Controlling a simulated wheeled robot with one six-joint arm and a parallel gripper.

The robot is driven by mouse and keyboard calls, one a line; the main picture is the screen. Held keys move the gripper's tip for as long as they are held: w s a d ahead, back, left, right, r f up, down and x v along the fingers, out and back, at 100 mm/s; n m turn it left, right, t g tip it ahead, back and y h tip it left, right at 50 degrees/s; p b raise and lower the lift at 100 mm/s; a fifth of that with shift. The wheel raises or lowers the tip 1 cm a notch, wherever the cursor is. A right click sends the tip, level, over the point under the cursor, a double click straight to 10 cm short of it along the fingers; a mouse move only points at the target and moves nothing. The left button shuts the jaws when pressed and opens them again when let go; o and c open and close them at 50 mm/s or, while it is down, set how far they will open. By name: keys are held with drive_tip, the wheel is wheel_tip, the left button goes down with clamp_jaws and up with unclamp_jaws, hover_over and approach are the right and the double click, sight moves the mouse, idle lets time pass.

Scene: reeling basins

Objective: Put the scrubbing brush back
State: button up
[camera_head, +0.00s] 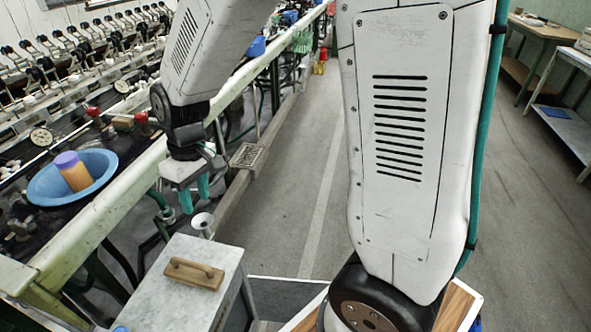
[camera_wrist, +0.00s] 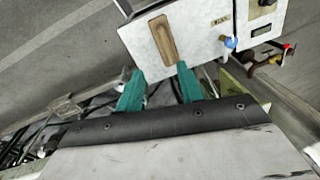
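A brown wooden piece with a raised grip, which looks like the scrubbing brush (camera_head: 195,273), lies on the grey top of a metal cabinet (camera_head: 167,306). It also shows in the wrist view (camera_wrist: 162,40), upper middle, beyond the fingertips; its bristles cannot be seen. My gripper (camera_head: 194,197) hangs beyond the cabinet, beside the long bench rail and apart from the brush. Its two teal fingers are spread with nothing between them, as the wrist view also shows (camera_wrist: 160,69).
Reeling machinery runs along the bench behind. A small white funnel-like cup (camera_head: 202,222) stands near my fingers. The aisle floor (camera_head: 300,190) is clear.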

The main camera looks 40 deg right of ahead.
drive_tip(key=s+d+r+m, duration=0.1)
drive_tip(key=s+d+r, duration=0.2)
drive_tip(key=s, duration=0.4)
drive_tip(key=s+d+r+m+t+h, duration=0.1)
drive_tip(key=s+d+r+m, duration=0.1)
drive_tip(key=s+r, duration=0.4)
drive_tip(key=s+d+r+m, duration=0.2)
drive_tip(key=s+d+r, duration=0.3)
drive_tip(key=s, duration=0.3)
drive_tip(key=shift+d, duration=0.1)
